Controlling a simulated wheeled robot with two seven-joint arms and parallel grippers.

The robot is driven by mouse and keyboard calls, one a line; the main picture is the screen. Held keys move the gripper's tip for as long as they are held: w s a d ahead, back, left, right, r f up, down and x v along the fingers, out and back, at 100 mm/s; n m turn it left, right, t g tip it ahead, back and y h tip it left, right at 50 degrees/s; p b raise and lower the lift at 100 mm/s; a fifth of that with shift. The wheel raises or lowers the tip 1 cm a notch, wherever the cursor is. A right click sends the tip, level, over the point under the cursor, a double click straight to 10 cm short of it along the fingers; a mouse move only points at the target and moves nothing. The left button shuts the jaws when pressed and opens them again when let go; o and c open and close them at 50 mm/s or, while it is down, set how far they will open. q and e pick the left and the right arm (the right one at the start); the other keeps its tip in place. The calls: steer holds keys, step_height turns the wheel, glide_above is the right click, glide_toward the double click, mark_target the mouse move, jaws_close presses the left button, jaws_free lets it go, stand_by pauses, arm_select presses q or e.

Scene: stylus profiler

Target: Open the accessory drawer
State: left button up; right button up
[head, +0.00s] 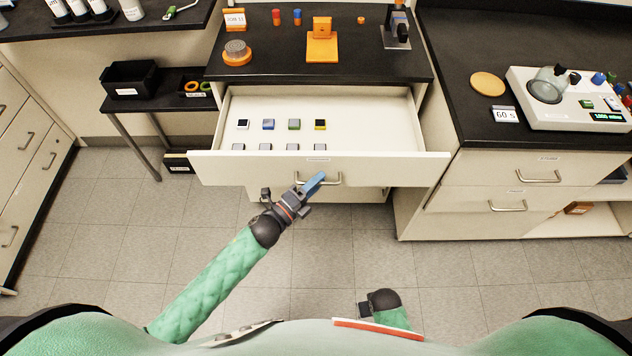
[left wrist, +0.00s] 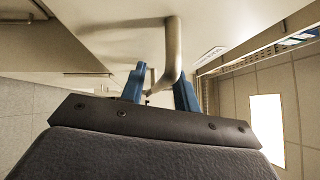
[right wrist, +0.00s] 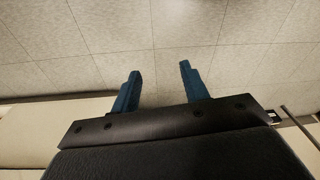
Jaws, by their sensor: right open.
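The accessory drawer (head: 300,168) in the middle cabinet is pulled well out, with its white inside in view. Its bar handle (head: 332,181) is on the front panel. My left gripper (head: 313,183) is at this handle, with its blue fingers around the bar. In the left wrist view the handle (left wrist: 173,50) passes between the two fingers, which stand apart. I cannot tell whether they press on it. My right gripper (right wrist: 158,78) is open and empty above the floor, low in the head view.
Several small blocks (head: 268,124) lie in the drawer. A black worktop (head: 350,70) above it holds orange parts. The right counter (head: 450,90) carries a white instrument (head: 550,110). A small side table (head: 125,104) stands at left. The floor (head: 120,220) in front is clear.

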steer(key=shift+a, duration=0.15)
arm_select(q)
steer(key=shift+s+a+f, duration=0.1)
steer(key=shift+s+a, duration=0.1)
steer(key=shift+a, duration=0.05)
steer(key=r+b+v, duration=0.1)
steer(key=b+v, duration=0.1)
steer(key=v, duration=0.5)
steer(key=shift+f+b, duration=0.4)
steer(key=shift+f, duration=0.05)
arm_select(e)
step_height(320, 180, up, 12)
steer(key=w+a, duration=0.1)
steer(key=w, duration=0.1)
steer(key=shift+a+f, duration=0.15)
steer(key=shift+w, duration=0.15)
